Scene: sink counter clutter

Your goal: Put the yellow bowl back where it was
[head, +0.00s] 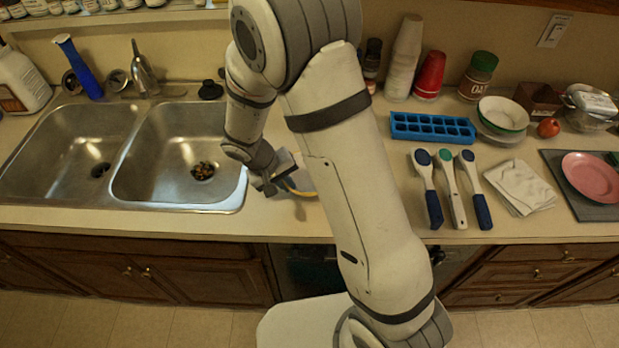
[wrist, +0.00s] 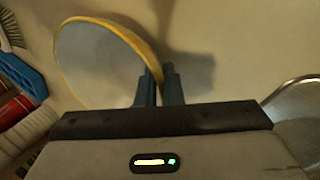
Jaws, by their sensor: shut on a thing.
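The yellow bowl (wrist: 100,62) shows in the wrist view as a pale round interior with a yellow rim. Its rim is between the fingers of my gripper (wrist: 158,84), which is shut on it. In the head view, only a bit of the bowl's yellow edge (head: 302,192) shows beside my gripper (head: 268,188), over the counter just right of the sink. My arm hides much of the bowl there. I cannot tell whether the bowl touches the counter.
The double sink (head: 180,150) is on the left. A blue ice tray (head: 432,128), several brushes (head: 447,185), a folded cloth (head: 520,187) and a pink plate (head: 592,178) lie to the right. Stacked cups (head: 404,58) and a red cup (head: 429,76) stand behind my arm.

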